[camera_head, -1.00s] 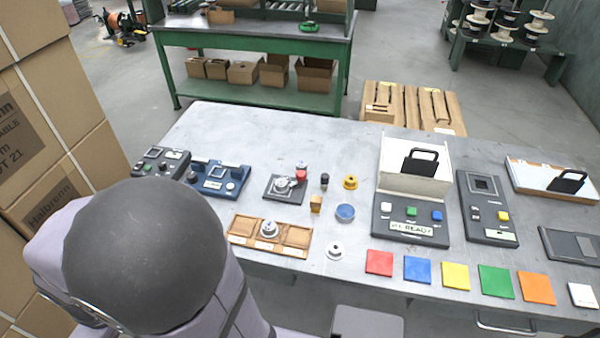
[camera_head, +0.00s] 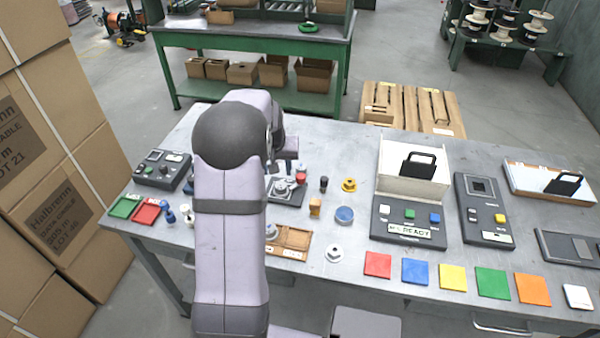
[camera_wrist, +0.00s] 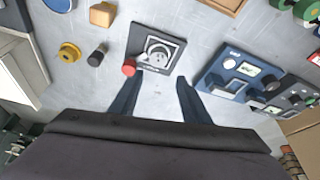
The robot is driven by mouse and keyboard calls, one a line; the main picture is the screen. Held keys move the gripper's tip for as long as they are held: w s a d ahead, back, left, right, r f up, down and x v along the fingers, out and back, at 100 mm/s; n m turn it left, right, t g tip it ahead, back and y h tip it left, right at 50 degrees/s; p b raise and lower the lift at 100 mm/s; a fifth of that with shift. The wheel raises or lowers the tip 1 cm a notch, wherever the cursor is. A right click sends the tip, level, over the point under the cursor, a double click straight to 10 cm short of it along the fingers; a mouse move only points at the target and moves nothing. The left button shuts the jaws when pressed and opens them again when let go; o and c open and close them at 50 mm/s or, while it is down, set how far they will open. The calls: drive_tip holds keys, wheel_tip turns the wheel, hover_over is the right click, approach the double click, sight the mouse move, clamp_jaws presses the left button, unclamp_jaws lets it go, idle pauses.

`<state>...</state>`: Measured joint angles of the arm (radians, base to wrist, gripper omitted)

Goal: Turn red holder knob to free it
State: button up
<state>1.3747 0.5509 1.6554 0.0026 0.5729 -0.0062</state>
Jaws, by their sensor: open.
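My arm covers the plate's left part in the head view. In the wrist view the red knob (camera_wrist: 129,67) is at the lower left corner of the plate (camera_wrist: 140,34), beside the silver piece (camera_wrist: 158,52). My gripper (camera_wrist: 155,82) is open and empty, its two dark fingers apart over bare table just short of the plate. The red knob is near the left finger, outside the gap between the fingers.
Close by stand a black cylinder (camera_head: 324,183), a yellow knob piece (camera_head: 349,184), a wooden block (camera_head: 315,206) and a blue round piece (camera_head: 344,214). A blue device (camera_wrist: 245,72) is right of my fingers in the wrist view. A wooden tray (camera_head: 296,238) lies nearer the front edge.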

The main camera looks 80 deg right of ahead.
drive_tip(key=m, duration=0.1)
approach(301, 175)
drive_tip(key=shift+p+x, duration=1.4)
drive_tip(key=shift+x, duration=2.65)
drive_tip(key=shift+a, duration=0.1)
drive_tip(key=c, duration=1)
